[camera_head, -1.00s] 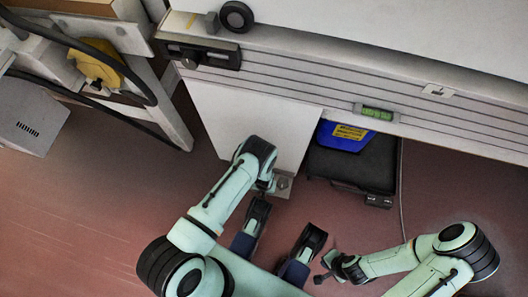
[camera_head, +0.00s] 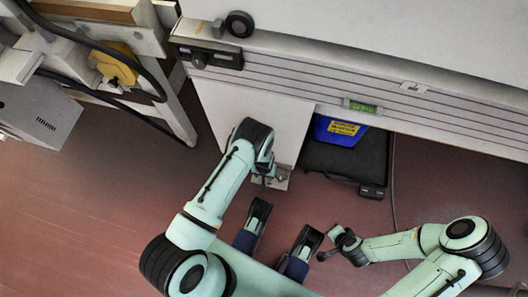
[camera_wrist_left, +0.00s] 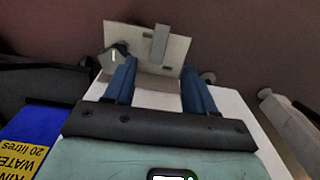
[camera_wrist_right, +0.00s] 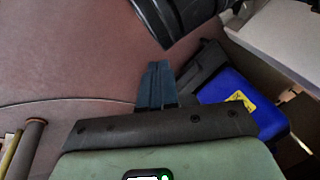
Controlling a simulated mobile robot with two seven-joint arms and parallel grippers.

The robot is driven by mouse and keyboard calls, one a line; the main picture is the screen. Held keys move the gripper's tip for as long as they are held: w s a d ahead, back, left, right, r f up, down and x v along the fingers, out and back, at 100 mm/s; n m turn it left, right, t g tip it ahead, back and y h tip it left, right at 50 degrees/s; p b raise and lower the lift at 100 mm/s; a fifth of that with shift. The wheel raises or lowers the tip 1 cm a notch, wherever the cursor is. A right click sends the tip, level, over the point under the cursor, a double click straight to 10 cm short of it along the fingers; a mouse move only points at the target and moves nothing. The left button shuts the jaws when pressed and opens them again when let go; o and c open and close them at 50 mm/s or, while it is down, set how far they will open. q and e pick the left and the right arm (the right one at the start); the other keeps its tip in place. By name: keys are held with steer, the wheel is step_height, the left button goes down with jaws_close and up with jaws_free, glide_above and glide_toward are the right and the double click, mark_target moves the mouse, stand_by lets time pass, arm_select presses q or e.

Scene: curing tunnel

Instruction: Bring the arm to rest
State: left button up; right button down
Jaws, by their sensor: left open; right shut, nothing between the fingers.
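My left arm (camera_head: 222,185) reaches up from the lower left in the head view, bent, over the floor by a white panel. Its gripper (camera_head: 265,178) is partly hidden under the wrist. In the left wrist view the left gripper (camera_wrist_left: 158,82) has its two blue fingers wide apart, with nothing held and a pale metal plate beyond. My right arm (camera_head: 400,247) is folded at the lower right, with its gripper (camera_head: 325,255) pointing left over the floor. In the right wrist view the right gripper (camera_wrist_right: 157,68) has its blue fingers together, empty.
The white panel (camera_head: 250,105) stands close to the left gripper. A blue container (camera_head: 338,132) with a yellow label sits on a black case (camera_head: 345,163) under the long grey machine edge (camera_head: 440,110). A cable runs down past the case. Red floor is clear at lower left.

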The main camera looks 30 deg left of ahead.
arm_select(q)
steer(key=shift+r, duration=0.65)
arm_select(e)
steer(key=shift+s+a+r, duration=0.15)
steer(key=shift+s+r, duration=0.15)
steer(key=shift+s, duration=0.45)
